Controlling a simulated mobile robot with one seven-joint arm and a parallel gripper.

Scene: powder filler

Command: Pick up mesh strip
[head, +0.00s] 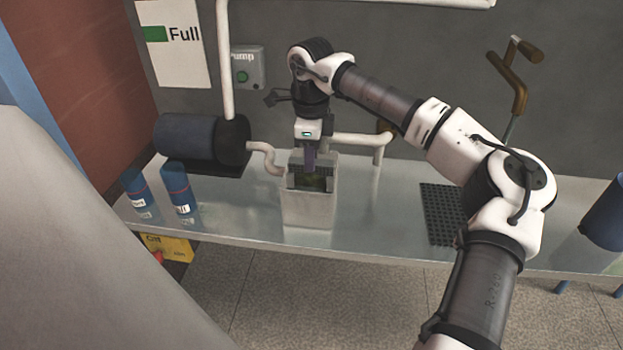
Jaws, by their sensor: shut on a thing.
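My gripper (310,163) points down into the open top of a white box-shaped container (309,207) on the metal bench. Its jaws are shut on what looks like the mesh strip (325,171), a dark gridded piece at the container's top. The fingertips and the container's back wall partly hide it. I cannot tell whether the strip is lifted clear of the container. Dark greenish stuff shows inside the container below the strip.
A dark perforated mat (440,214) lies on the bench at right. Two blue labelled cylinders (180,191) and a dark motor-like drum (195,138) are at left. White pipes (360,140) run behind the container. A blue vessel (604,220) stands at far right.

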